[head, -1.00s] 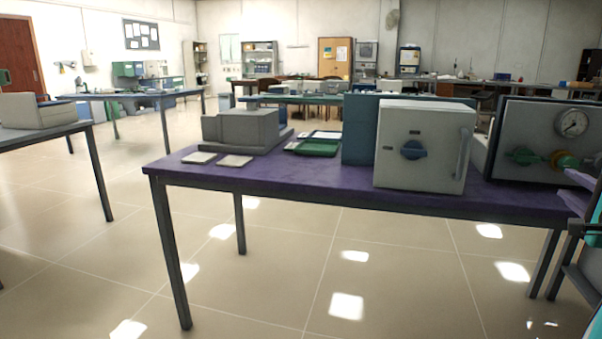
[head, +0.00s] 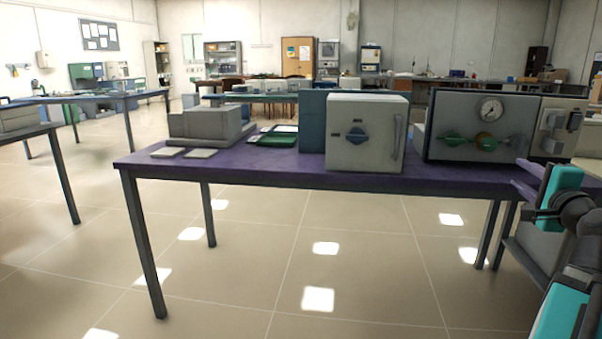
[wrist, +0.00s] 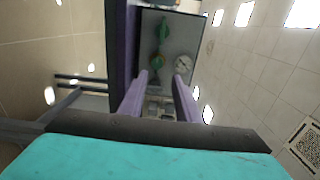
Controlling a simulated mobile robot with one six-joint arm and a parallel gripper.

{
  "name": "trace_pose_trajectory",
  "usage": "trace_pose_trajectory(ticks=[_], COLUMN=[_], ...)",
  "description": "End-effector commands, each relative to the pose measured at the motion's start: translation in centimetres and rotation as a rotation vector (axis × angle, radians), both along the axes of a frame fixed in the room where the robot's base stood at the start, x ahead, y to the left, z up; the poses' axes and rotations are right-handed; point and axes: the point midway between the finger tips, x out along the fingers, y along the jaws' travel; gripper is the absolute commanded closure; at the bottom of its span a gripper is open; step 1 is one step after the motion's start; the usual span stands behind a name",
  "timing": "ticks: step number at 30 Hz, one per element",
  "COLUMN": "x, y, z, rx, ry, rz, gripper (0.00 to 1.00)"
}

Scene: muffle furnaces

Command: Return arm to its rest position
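My arm with its teal links (head: 565,195) shows at the right edge of the head view, bent in front of the purple table's right end. My gripper (head: 515,173) points left there, with two purple fingers apart. In the wrist view the gripper (wrist: 160,90) is open, and nothing shows held between its fingers. The panel with a gauge and green valves lies beyond the fingertips. Part of the arm is cut off by the frame edge.
The purple-topped table (head: 240,168) carries a white muffle furnace (head: 366,150), a gauge panel (head: 480,125), a grey stepped device (head: 208,127) and a green tray (head: 277,140). Another table (head: 35,130) stands at the left. The tiled floor (head: 250,290) in front is clear.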

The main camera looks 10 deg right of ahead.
Motion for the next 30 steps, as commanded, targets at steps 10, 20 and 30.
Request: trace_pose_trajectory(ticks=[10,20,30], x=[1.0,4.1,10.5], y=[0.9,2.8,7.1], z=[0.9,0.7,-2.3], rx=[0.001,0.031,0.120], ry=[0.000,0.020,0.085], rz=[0.021,0.075,0.191], gripper=[0.70,0.70,0.70])
